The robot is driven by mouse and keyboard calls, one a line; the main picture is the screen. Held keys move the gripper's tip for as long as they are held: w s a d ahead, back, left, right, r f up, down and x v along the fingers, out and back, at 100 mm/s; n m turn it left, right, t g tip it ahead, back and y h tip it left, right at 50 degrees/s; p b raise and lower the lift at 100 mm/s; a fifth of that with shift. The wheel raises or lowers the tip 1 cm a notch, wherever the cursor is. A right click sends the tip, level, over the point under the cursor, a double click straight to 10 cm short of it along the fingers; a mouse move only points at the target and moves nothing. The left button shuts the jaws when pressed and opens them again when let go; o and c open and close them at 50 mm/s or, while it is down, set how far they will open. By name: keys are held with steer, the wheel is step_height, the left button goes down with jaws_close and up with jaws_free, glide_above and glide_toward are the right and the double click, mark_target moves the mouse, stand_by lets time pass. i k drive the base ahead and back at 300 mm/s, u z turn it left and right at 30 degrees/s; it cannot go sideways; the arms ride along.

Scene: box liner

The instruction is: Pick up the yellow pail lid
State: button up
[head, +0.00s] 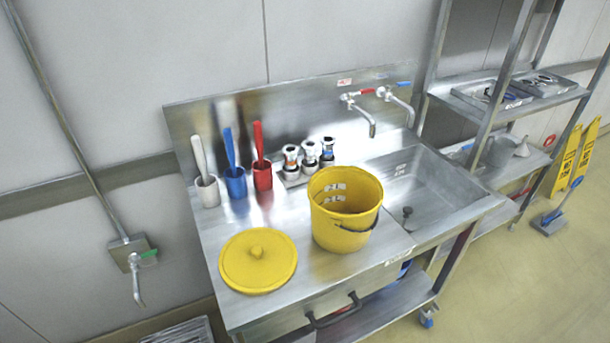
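The yellow pail lid (258,265) lies flat on the steel counter near its front left, with a small round knob at its centre facing up. The yellow pail (334,226) stands open and upright to the right of the lid, a little apart from it. Its dark wire handle hangs at the front right side. My gripper is not in view, and nothing touches the lid.
White (207,189), blue (235,182) and red (262,174) brush holders stand behind the lid. Several small bottles (310,155) stand behind the pail. A sink basin (440,200) with two taps is at right. A drawer handle (334,311) juts from the counter front.

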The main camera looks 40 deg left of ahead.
mark_target(261, 261)
steer(key=u, duration=0.1)
steer(key=k, duration=1.05)
steer(key=u, duration=1.5)
